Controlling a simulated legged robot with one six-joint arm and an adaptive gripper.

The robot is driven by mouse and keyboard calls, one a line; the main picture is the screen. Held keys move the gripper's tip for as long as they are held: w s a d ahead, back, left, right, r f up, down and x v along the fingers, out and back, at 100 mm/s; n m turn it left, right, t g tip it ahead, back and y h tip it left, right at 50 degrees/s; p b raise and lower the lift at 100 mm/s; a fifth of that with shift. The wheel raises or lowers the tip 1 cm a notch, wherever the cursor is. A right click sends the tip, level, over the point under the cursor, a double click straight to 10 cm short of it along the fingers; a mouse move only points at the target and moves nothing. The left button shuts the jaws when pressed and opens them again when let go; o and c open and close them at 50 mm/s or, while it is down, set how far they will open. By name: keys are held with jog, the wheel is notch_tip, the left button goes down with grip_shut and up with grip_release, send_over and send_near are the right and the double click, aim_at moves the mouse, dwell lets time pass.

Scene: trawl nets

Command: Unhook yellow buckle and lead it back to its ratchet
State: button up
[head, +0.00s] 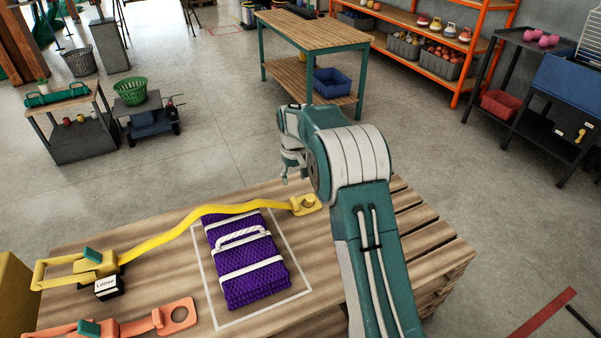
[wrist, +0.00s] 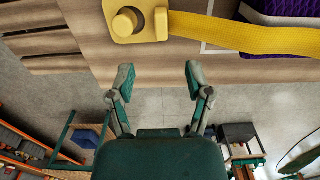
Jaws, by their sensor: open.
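The yellow buckle (head: 305,204) lies at the far right end of the yellow strap (head: 190,226), on the wooden pallet. In the wrist view the buckle (wrist: 152,33) sits around a round knob at the top. The strap runs left to the yellow ratchet (head: 95,262), which lies at the pallet's left beside a black-and-white block marked "LOOSE". My gripper (head: 291,171) is above the pallet's far edge, close to the buckle but apart from it. In the wrist view my gripper (wrist: 158,78) is open and empty, with the buckle beyond its fingertips.
A folded purple net (head: 250,280) with white bands lies under the strap, inside a white outline. An orange ratchet strap (head: 130,324) lies at the near left. The pallet (head: 425,233) has bare slats on the right. Benches and shelves stand beyond open floor.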

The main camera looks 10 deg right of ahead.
aim_at(294, 200)
notch_tip(294, 200, down, 9)
jog(key=shift+d+f, duration=0.1)
jog(key=shift+d, duration=0.05)
jog(key=shift+a+f, duration=0.25)
jog(key=shift+f, duration=0.35)
jog(key=shift+a+r, duration=0.1)
jog(key=shift+a, duration=0.05)
grip_shut()
jog(key=shift+d, duration=0.2)
jog(key=shift+d, duration=0.35)
jog(key=shift+r, duration=0.15)
jog(key=shift+d+r, duration=0.1)
jog(key=shift+r, duration=0.25)
jog(key=shift+w+r, duration=0.1)
jog(key=shift+r, duration=0.2)
